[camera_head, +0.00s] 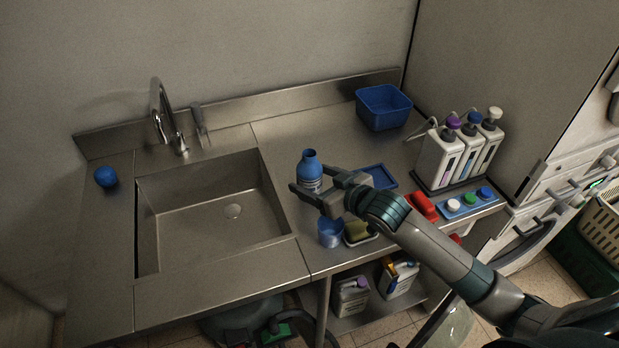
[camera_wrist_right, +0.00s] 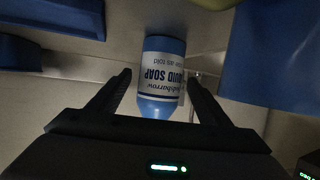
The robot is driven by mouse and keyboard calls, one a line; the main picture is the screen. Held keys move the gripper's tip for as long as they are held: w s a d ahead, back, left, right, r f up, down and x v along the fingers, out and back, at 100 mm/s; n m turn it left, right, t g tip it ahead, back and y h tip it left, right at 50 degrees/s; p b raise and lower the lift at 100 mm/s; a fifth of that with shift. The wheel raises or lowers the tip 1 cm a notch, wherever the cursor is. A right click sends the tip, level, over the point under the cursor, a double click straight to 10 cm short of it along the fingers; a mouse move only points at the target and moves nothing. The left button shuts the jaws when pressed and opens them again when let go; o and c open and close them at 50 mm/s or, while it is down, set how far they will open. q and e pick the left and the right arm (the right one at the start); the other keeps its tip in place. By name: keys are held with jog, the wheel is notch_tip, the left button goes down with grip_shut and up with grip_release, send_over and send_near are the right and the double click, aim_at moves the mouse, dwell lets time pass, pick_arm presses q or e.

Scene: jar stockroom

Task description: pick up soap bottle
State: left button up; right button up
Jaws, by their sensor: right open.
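The soap bottle (camera_head: 309,163) is blue with a white label and stands on the steel counter just right of the sink. In the right wrist view the bottle (camera_wrist_right: 161,73) shows its "LIQUID SOAP" label upside down. My right gripper (camera_head: 311,179) is open, with its fingers reaching to either side of the bottle. In the right wrist view the bottle lies between the two dark fingers (camera_wrist_right: 160,77), with a visible gap on its left; contact on the right is unclear. The bottle's lower part is partly hidden by the gripper in the head view. My left gripper is not in view.
A blue cup (camera_head: 330,233) and a sponge (camera_head: 358,232) sit near the front edge, close to my gripper. A flat blue tray (camera_head: 381,176), a blue tub (camera_head: 383,107) and pump dispensers (camera_head: 440,158) stand to the right. The sink basin (camera_head: 205,218) lies left.

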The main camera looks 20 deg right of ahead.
aim_at(316, 169)
jog(key=shift+c, duration=0.6)
jog(key=c, duration=1.1)
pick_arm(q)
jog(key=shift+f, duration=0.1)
pick_arm(e)
jog(key=shift+r, duration=0.3)
jog(key=shift+c, duration=0.2)
